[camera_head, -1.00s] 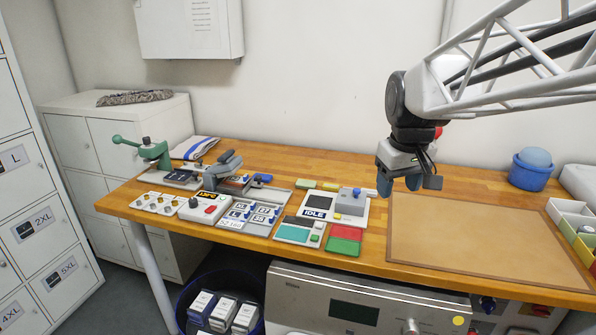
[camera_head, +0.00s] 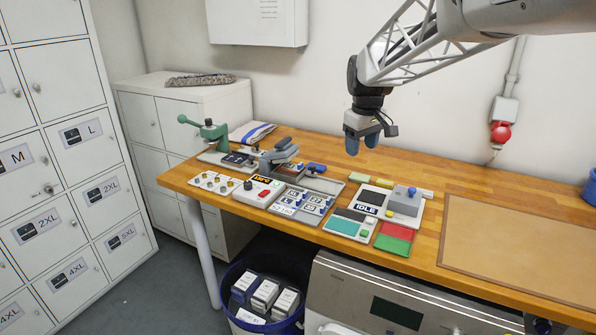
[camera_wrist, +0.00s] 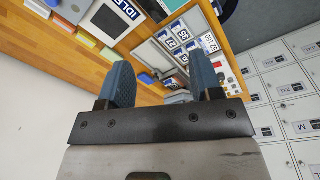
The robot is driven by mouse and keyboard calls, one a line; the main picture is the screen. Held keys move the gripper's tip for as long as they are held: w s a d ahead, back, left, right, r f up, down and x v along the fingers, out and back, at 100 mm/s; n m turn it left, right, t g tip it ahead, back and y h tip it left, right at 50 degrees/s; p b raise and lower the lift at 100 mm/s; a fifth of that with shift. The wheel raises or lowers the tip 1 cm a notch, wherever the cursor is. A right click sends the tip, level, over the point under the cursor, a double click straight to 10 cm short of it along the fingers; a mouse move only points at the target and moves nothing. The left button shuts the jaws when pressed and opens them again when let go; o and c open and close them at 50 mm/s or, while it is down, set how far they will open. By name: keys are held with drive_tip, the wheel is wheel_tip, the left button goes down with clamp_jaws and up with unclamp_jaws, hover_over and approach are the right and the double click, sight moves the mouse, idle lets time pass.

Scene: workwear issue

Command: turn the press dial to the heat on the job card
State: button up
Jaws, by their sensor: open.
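A light control panel (camera_head: 258,193) near the table's left part carries a black dial (camera_head: 248,185), a small amber-lettered display (camera_head: 261,179) and a red button. The dial's setting is too small to read. Behind it is a grey press-like device (camera_head: 279,156) with a raised lever. I cannot pick out a job card for certain; cards with dark figures (camera_head: 300,203) lie in a grey tray to the panel's right. My gripper (camera_head: 362,145) is open and empty above the table's back, right of and higher than the panel. Its blue fingers (camera_wrist: 162,82) also show in the wrist view, apart.
A board marked IDLE (camera_head: 368,197) with a grey block stands right of the tray. Green and red pads (camera_head: 395,238) lie before it. A brown mat (camera_head: 520,245) lies clear at right. A blue bin (camera_head: 262,300) stands below.

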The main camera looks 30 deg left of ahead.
drive_tip(key=w+a+f+n, duration=0.2)
drive_tip(key=a+f, duration=0.1)
drive_tip(key=a, duration=0.7)
drive_tip(key=w+a+f+n, duration=0.2)
drive_tip(key=a+f, duration=0.1)
drive_tip(key=a, duration=0.7)
drive_tip(key=n, duration=0.4)
hover_over(247, 182)
drive_tip(key=shift+g, duration=0.4)
wheel_tip(247, 182, down, 10)
drive_tip(key=shift+s+r, duration=0.1)
drive_tip(key=shift+f, duration=3.95)
drive_tip(key=c, duration=0.9)
